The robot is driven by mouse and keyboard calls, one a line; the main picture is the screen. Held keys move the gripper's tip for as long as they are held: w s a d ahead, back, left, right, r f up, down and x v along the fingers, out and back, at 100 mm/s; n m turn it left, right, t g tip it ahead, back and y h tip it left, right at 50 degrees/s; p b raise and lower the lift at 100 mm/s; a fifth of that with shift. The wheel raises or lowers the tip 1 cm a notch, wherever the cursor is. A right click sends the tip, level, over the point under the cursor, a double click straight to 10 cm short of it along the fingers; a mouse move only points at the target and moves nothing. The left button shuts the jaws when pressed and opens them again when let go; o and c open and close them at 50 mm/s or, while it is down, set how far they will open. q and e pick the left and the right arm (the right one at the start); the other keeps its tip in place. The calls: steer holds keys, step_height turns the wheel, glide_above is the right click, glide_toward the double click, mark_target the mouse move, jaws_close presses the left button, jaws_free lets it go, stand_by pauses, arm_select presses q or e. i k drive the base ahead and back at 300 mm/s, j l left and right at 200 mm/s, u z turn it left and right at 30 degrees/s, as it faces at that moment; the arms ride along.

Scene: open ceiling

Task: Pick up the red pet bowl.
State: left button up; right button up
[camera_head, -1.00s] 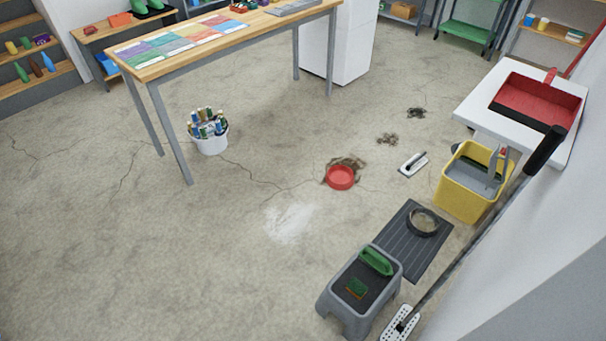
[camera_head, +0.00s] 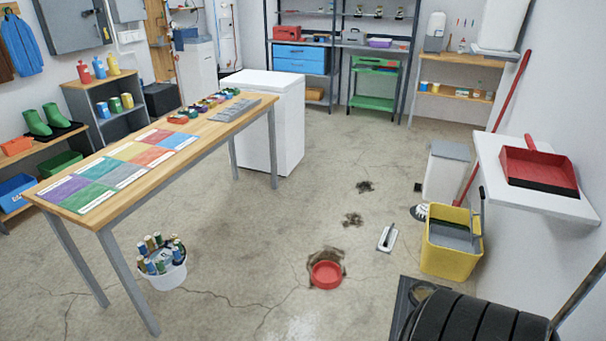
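The red pet bowl (camera_head: 326,275) sits upright on the concrete floor, slightly right of the picture's middle and low in the view. A brown broken patch of floor (camera_head: 326,255) shows around its far side. Its inside looks empty. Nothing touches it from above. Neither of my grippers is in view.
A wooden-topped table (camera_head: 185,139) stands left of the bowl, with a white bucket of bottles (camera_head: 166,276) near its legs. A trowel (camera_head: 387,238), a yellow bucket (camera_head: 451,262) and a white wall shelf (camera_head: 487,172) are right. A black ribbed shape fills the lower right.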

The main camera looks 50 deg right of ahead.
mark_target(326, 275)
steer(key=i+z, duration=0.35)
steer(key=i, duration=0.15)
steer(key=i+j+z, duration=0.2)
steer(key=i+z, duration=0.2)
steer(key=i, duration=0.1)
